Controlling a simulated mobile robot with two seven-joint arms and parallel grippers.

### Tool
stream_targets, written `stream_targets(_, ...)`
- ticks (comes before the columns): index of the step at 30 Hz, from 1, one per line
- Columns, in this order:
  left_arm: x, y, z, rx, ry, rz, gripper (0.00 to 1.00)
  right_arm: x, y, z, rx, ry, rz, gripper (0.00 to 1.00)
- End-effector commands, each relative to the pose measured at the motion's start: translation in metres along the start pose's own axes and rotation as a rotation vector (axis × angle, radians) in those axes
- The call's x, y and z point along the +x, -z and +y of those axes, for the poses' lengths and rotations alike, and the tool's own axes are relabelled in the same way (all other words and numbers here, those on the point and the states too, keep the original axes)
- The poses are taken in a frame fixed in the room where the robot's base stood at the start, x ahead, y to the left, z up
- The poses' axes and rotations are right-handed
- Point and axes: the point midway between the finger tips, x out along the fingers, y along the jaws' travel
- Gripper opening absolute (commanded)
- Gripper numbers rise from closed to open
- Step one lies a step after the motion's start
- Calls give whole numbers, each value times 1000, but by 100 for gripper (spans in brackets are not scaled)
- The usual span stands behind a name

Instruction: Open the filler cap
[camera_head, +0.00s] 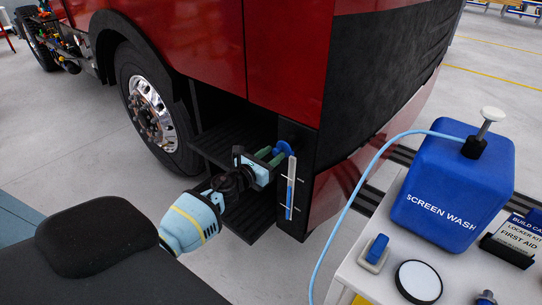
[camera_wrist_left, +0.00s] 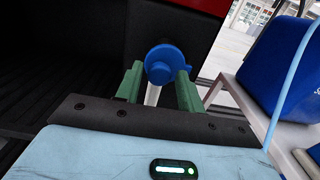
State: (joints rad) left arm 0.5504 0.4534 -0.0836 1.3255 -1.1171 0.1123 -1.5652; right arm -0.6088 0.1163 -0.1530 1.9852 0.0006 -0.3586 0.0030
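The blue filler cap (camera_head: 283,148) sits on the dark panel at the truck's front corner, above the upright level gauge (camera_head: 291,187) with blue in it. My left gripper (camera_head: 269,155) reaches to the cap from the left, its green fingers close to it. In the left wrist view the round blue cap (camera_wrist_left: 164,62) shows between and just beyond the fingertips of my left gripper (camera_wrist_left: 159,80). The fingers are apart, with a visible gap on the left side of the cap; contact on the right side is unclear. The cap appears seated. My right gripper is not in view.
A blue screen wash container (camera_head: 452,188) with a pump and pale blue hose (camera_head: 350,195) stands on a white bench (camera_head: 352,278) at right. The hose hangs down in front of the bench. Black steps (camera_head: 222,145) and a wheel (camera_head: 150,110) lie left of the cap.

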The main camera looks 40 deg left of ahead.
Motion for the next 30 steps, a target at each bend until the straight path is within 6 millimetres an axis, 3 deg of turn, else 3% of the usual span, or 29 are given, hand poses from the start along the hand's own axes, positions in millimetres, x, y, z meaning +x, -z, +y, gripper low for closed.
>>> stream_targets(1,0,0,0,0,0,0,32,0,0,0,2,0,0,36)
stream_targets(8,0,0,0,0,0,0,4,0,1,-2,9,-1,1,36)
stream_targets(20,-4,-2,-7,-2,-88,-3,4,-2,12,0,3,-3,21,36)
stream_targets(30,-12,-3,-26,-8,-365,-3,4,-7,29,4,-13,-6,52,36)
